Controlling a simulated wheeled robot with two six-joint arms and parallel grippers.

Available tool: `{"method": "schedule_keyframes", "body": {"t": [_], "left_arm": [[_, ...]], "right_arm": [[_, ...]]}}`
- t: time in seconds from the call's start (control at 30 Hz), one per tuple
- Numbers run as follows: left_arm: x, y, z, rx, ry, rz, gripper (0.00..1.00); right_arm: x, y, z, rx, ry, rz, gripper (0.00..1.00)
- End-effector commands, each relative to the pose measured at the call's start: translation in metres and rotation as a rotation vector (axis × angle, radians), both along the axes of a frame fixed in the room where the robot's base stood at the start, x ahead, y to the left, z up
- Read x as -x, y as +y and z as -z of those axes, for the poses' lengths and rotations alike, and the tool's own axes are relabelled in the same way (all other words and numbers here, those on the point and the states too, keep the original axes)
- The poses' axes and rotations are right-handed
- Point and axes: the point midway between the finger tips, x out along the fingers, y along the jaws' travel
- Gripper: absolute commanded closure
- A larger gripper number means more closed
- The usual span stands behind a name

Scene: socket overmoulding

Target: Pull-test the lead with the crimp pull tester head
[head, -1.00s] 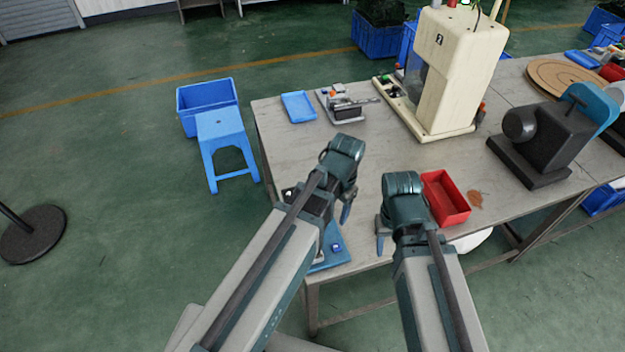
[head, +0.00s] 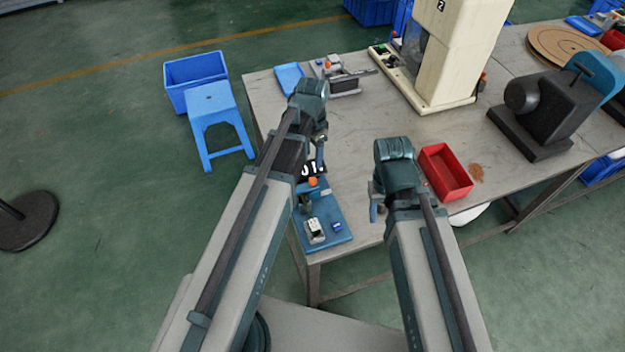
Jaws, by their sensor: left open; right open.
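A blue base plate (head: 338,236) lies at the table's near left corner. It carries a small pale block (head: 314,228), a small blue block (head: 337,226) and an orange-topped part (head: 312,183); I cannot tell if this is the pull tester. A small grey device with a long bar (head: 347,84) stands at the table's far left. I cannot make out the lead. My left gripper (head: 320,158) is open, above the table just behind the blue plate, its arm covering part of the plate. My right gripper (head: 374,208) is open and empty, between the plate and the red bin.
A red bin (head: 445,172) sits right of my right gripper. A blue tray (head: 289,78) lies at the far left. A tall cream machine (head: 445,55) and a dark machine (head: 545,125) stand behind. A blue stool (head: 216,118) is left of the table. The table's middle is clear.

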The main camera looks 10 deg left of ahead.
Motion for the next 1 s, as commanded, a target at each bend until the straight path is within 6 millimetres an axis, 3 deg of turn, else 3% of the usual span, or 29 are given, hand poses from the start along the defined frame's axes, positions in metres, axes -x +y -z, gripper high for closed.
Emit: {"method": "schedule_keyframes", "body": {"t": [0.03,0.6,0.8,1.0], "left_arm": [[0.0,0.0,0.014,0.0,0.0,0.0,0.39],[0.0,0.0,0.093,0.0,0.0,0.0,0.39],[0.0,0.0,0.107,0.0,0.0,0.0,0.39],[0.0,0.0,0.106,0.0,0.0,0.0,0.39]], "right_arm": [[0.0,0.0,0.014,0.0,0.0,0.0,0.5],[0.0,0.0,0.093,0.0,0.0,0.001,0.5],[0.0,0.0,0.107,0.0,0.0,0.001,0.5],[0.0,0.0,0.106,0.0,0.0,0.001,0.5]]}}
